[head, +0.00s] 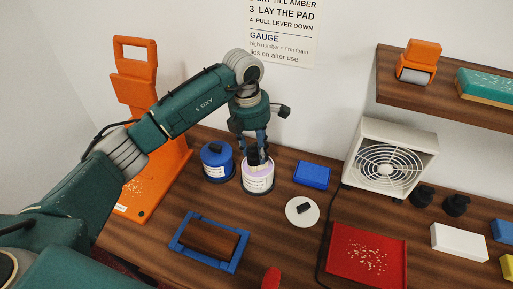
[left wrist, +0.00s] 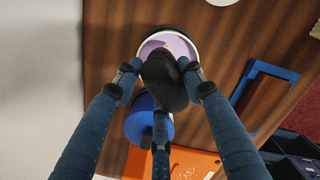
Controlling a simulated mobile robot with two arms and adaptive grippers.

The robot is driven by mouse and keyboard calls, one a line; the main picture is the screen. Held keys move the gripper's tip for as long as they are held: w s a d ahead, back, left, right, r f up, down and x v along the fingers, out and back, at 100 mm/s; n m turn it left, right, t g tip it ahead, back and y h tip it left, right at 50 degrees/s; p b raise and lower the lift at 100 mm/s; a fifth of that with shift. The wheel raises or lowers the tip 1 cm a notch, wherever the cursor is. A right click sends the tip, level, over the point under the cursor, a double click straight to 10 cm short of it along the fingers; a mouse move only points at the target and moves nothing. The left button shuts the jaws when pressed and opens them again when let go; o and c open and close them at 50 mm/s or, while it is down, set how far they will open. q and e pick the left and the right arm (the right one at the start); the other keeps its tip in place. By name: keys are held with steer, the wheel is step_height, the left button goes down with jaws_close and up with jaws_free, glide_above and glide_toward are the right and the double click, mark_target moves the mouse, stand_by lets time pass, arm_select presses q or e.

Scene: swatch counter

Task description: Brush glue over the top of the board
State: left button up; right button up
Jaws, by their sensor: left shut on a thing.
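My left gripper (head: 257,152) points down over an open white pot (head: 258,180) with a pale purple inside. It is shut on a dark-handled tool, probably the brush (left wrist: 164,78); its rounded dark end shows between the fingers in the left wrist view. The lower end of the tool is hidden in or behind the pot's mouth. The pot's pale purple inside also shows in the left wrist view (left wrist: 178,42). The brown board (head: 208,239) lies flat in a blue frame (head: 233,265) at the front of the counter. My right gripper is out of view.
A blue lidded pot (head: 217,165) stands just left of the white pot. A white lid (head: 302,218) with a black knob and a blue block (head: 312,175) lie to the right. An orange press (head: 135,75), a fan heater (head: 390,160) and a red tray (head: 345,250) flank the area.

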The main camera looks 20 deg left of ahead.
arm_select(q)
steer(key=shift+f, duration=0.3)
stand_by(0.5)
steer(key=shift+f+b, duration=0.15)
steer(key=shift+b, duration=0.25)
stand_by(0.8)
steer(key=shift+r+p, duration=1.8)
steer(key=shift+r, duration=1.75)
